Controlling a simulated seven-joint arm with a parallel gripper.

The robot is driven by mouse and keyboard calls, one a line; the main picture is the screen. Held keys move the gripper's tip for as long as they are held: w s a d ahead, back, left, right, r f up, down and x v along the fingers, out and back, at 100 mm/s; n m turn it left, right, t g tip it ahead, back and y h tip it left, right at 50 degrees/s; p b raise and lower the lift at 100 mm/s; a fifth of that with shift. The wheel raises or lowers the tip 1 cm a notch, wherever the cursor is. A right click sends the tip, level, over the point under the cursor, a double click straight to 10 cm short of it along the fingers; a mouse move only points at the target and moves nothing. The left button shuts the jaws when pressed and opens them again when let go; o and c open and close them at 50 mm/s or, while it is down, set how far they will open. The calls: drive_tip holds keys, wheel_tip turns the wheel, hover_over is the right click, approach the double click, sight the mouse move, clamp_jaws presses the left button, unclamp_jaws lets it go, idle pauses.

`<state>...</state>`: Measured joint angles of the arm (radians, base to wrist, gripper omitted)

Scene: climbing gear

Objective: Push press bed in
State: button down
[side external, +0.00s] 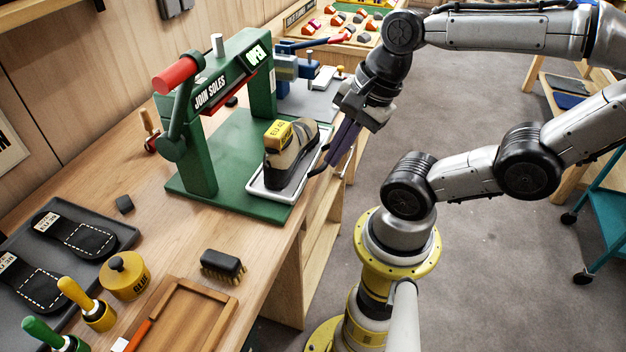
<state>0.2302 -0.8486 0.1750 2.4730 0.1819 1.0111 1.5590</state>
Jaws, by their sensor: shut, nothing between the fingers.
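The green press (196,118) stands on the wooden bench, marked "JOIN SOLES", with a small screen reading "OPEN" and a red-ended lever at its left. Its bed, a pale tray (258,191), sits on the green base plate at the right front, out from under the press frame. A shoe (291,160) with a yellow "EU" block on top stands on the bed. My gripper (318,172) is shut and empty, its dark fingers pointing down and left at the bed's right edge, close beside the shoe's lower side. I cannot tell whether the fingertips touch the bed.
A brush (223,266), a yellow glue pot (125,275), a wooden tray (183,312) and a grey tray of soles (117,236) lie on the bench's near side. Blue vise-like equipment (296,68) stands behind the press. The bench edge drops to open floor (440,240) at the right.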

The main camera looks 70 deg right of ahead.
sight(258, 176)
drive_tip(key=s+d+f+m, duration=0.2)
drive_tip(key=d+f+m, duration=0.15)
drive_tip(key=m, duration=1.15)
drive_tip(key=w+f, duration=0.7)
drive_tip(key=f, duration=0.1)
drive_tip(key=shift+w+f+h, duration=0.25)
drive_tip(key=shift+f+h, duration=0.15)
drive_tip(key=shift+w+d, duration=0.1)
drive_tip(key=w, duration=1.1)
drive_tip(key=shift+w, duration=0.35)
drive_tip(key=shift+s, duration=0.1)
